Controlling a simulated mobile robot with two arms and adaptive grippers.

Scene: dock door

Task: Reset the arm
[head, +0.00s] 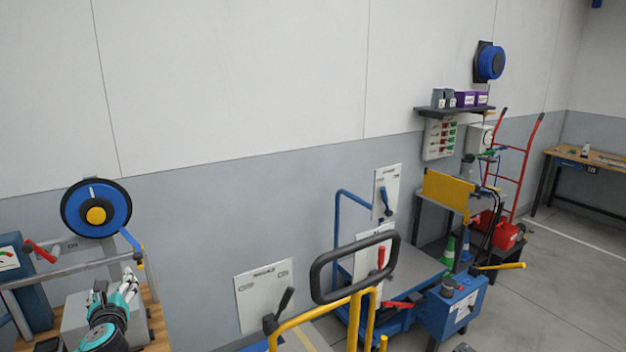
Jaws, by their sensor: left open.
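My left gripper (128,281), teal and black with pale fingers, is at the lower left. It is open, and I see nothing between its fingers. It is over a grey box (76,318) on a wooden-topped bench (153,308); I cannot tell whether it touches the box. My left arm reaches in from the bottom edge. My right gripper does not show.
A blue wheel (75,215) with a yellow hub stands behind the bench. A red-handled lever (40,251) is at the far left. A panel with a black lever (262,290), a yellow-framed cart handle (318,268) and a blue box (458,300) with a yellow lever crowd the middle and right.

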